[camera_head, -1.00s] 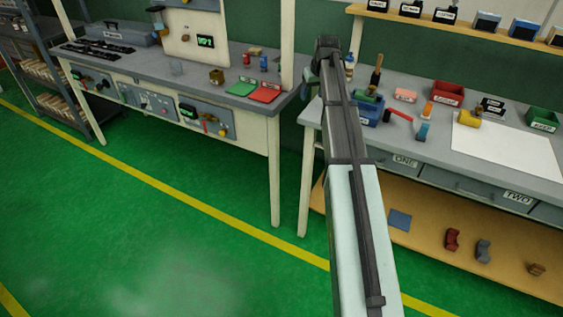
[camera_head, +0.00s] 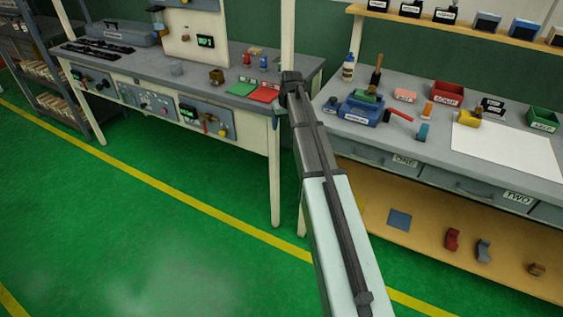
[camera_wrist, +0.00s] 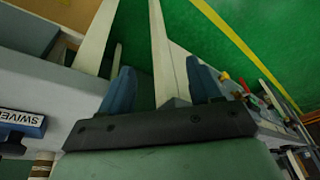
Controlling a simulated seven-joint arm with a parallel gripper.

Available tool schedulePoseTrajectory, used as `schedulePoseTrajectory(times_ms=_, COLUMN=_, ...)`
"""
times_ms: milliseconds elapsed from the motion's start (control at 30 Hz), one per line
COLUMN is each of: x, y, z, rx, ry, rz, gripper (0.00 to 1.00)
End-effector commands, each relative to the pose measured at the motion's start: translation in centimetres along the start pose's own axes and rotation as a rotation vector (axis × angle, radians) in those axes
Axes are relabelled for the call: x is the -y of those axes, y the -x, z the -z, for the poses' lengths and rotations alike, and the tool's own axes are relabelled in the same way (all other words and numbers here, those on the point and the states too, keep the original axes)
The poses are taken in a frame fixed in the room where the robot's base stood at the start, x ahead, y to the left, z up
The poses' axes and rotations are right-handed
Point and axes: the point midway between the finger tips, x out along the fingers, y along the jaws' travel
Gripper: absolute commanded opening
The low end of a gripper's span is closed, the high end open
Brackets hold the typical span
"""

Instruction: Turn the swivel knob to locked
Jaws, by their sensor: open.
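My gripper (camera_wrist: 160,82) is open, with two blue fingers apart and nothing between them in the wrist view. In the head view my arm's dark end is in front of the gap between the two benches, and the fingers are mostly hidden. The right panel (camera_head: 207,121) on the left bench's front carries a green display, a yellow part and other small controls. Red and yellow controls (camera_wrist: 240,86) show small at the right of the wrist view, apart from the fingers. I cannot tell which control is the swivel knob or how it is turned.
A label beginning "SWIVEL" (camera_wrist: 21,120) shows at the left of the wrist view. Green floor (camera_head: 130,210) is free in front.

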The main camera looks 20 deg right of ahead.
Motion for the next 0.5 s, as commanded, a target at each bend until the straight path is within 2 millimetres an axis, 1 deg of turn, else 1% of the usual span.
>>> schedulePoseTrajectory(times_ms=100, x=0.4, y=-1.6, z=-1.3, rx=0.019, ry=-0.002, rz=0.002, gripper=0.63)
schedulePoseTrajectory(times_ms=500, x=1.5, y=-6.4, z=-5.3, rx=0.080, ry=-0.007, rz=0.008, gripper=0.63)
